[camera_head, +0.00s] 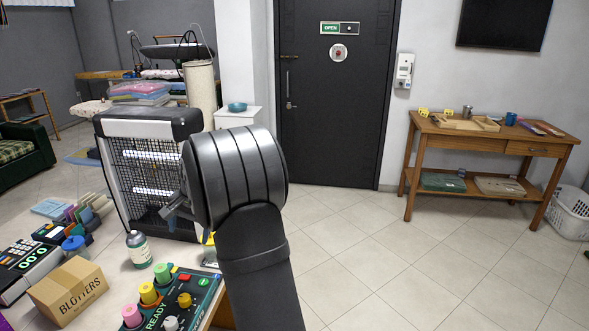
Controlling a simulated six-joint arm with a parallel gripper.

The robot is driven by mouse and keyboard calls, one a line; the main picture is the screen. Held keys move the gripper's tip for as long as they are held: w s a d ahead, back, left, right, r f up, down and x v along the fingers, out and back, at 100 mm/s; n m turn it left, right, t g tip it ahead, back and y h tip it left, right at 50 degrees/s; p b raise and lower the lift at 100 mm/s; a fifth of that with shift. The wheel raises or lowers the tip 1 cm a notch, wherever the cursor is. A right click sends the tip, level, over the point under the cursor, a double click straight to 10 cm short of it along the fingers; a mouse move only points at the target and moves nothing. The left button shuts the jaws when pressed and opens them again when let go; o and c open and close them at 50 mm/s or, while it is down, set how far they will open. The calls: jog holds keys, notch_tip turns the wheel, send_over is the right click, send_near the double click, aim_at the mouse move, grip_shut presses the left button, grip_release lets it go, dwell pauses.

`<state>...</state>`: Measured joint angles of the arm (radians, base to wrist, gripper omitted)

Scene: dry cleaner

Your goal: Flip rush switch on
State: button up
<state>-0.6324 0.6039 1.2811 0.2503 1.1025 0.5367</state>
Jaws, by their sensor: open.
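A dark green control panel (203,290) lies on the counter at the bottom. It bears the word READY, a red button, a green spot and several coloured knobs. I cannot make out a rush switch on it, and my arm hides its right part. My gripper (172,208) is open and appears empty. It is above and beyond the panel, in front of the wire-fronted heater, mostly behind my thick wrist.
The heater (122,128) stands close behind my gripper with glowing bars. Floor (375,250) to the right is clear.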

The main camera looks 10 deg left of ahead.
jog(key=c, duration=1.1)
jog(key=shift+s+d+f+n, duration=0.1)
jog(key=shift+f+n, duration=0.15)
jog(key=shift+n, duration=0.55)
grip_shut()
jog(key=d+f+n+y, duration=0.1)
jog(key=n, duration=0.4)
jog(key=d+f+n+y, duration=0.1)
jog(key=n+y, duration=0.1)
jog(key=n, duration=0.4)
jog(key=f+n+y, duration=0.1)
jog(key=n, duration=0.4)
jog(key=shift+d+f, duration=0.35)
jog(key=shift+d, duration=0.05)
